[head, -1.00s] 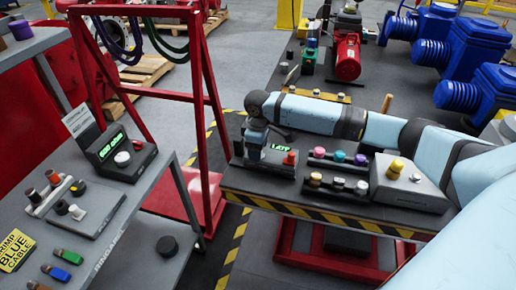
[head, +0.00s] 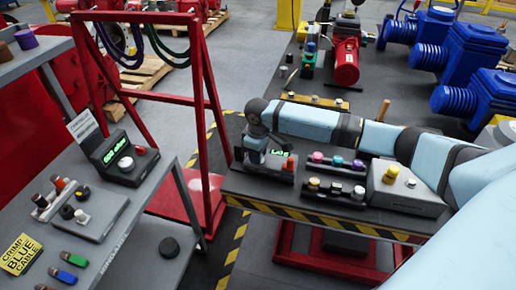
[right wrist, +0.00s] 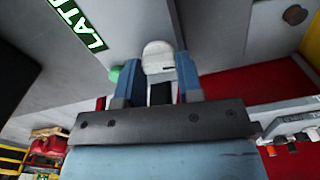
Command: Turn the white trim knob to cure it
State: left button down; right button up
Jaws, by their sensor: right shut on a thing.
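My right gripper (head: 256,152) reaches down from its arm onto the left end of a grey box (head: 281,172) with a green lit display (head: 278,153). In the right wrist view the gripper (right wrist: 160,70) has its two blue fingers on either side of a white knob (right wrist: 158,50), shut on it. The knob has a dark mark on its face. In the head view the gripper hides this knob. The lit display shows in part at the upper left of the wrist view (right wrist: 78,22). My left gripper is not in view.
A red knob (head: 290,164) stands on the same box. Racks of coloured knobs (head: 337,163) and a grey box with a yellow knob (head: 393,171) are to its right. A red frame (head: 205,130) stands between.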

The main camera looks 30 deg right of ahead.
jog(key=m+p, duration=0.1)
jog(key=p, duration=0.2)
jog(key=m+p, duration=0.2)
jog(key=p, duration=0.1)
jog(key=m+p, duration=0.2)
jog(key=p, duration=0.1)
jog(key=shift+r, duration=0.25)
jog(key=shift+m+p, duration=0.8)
jog(key=shift+p, duration=0.05)
jog(key=shift+d+f+m+p, duration=0.15)
jog(key=shift+f+m+p, duration=0.05)
jog(key=shift+m+p, duration=0.35)
